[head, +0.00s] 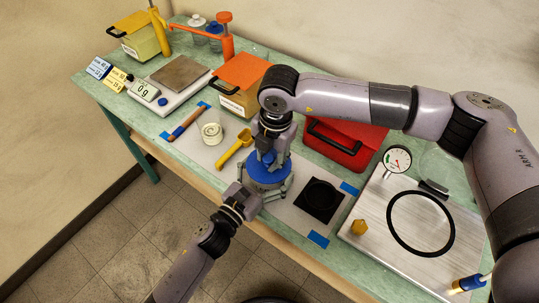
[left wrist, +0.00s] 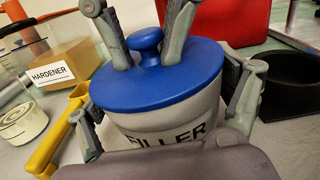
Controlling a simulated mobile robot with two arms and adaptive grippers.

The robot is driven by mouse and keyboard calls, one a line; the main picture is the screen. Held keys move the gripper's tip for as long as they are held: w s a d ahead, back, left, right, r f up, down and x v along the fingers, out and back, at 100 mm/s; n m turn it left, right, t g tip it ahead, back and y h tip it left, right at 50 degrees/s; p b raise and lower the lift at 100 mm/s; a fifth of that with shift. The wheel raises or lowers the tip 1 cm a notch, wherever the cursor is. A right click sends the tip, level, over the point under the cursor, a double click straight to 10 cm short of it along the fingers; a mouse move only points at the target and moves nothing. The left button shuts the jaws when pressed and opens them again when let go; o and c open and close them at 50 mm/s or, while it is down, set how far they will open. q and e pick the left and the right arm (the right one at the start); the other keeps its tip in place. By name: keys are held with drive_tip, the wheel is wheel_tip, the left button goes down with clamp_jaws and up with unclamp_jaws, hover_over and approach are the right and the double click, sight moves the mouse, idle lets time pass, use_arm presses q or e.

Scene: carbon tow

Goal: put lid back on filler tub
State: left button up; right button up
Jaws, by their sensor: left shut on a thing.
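The white filler tub (head: 265,184) stands on the grey mat, labelled FILLER in the left wrist view (left wrist: 165,134). The blue lid (left wrist: 150,85) lies level across its mouth, with its knob (left wrist: 148,46) upward; no gap shows at the visible rim. My left gripper (head: 264,188) is shut on the tub, one finger on each side of its wall. My right gripper (head: 268,156) comes down from above. In the left wrist view its fingers (left wrist: 146,58) stand apart on either side of the knob, open, their tips close to the lid's top.
A red case (head: 345,145) stands behind. A black square tray (head: 320,199) and a metal plate (head: 440,262) with a black ring are to the right.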

use_arm(q)
drive_tip(key=shift+d+r, duration=0.15)
drive_tip(key=shift+r, duration=0.1)
use_arm(e)
drive_tip(key=shift+f, duration=0.15)
use_arm(q)
drive_tip(key=shift+w+f, duration=0.1)
drive_tip(key=shift+f, duration=0.05)
use_arm(e)
drive_tip(key=r, duration=0.3)
drive_tip(key=shift+d+r, duration=0.15)
drive_tip(key=shift+d, duration=0.05)
drive_tip(key=shift+s+r, duration=0.1)
drive_tip(key=shift+r, duration=0.4)
drive_tip(key=c, duration=0.3)
drive_tip(key=shift+f, duration=0.3)
drive_tip(key=shift+a+f, duration=0.1)
drive_tip(key=shift+f, duration=0.25)
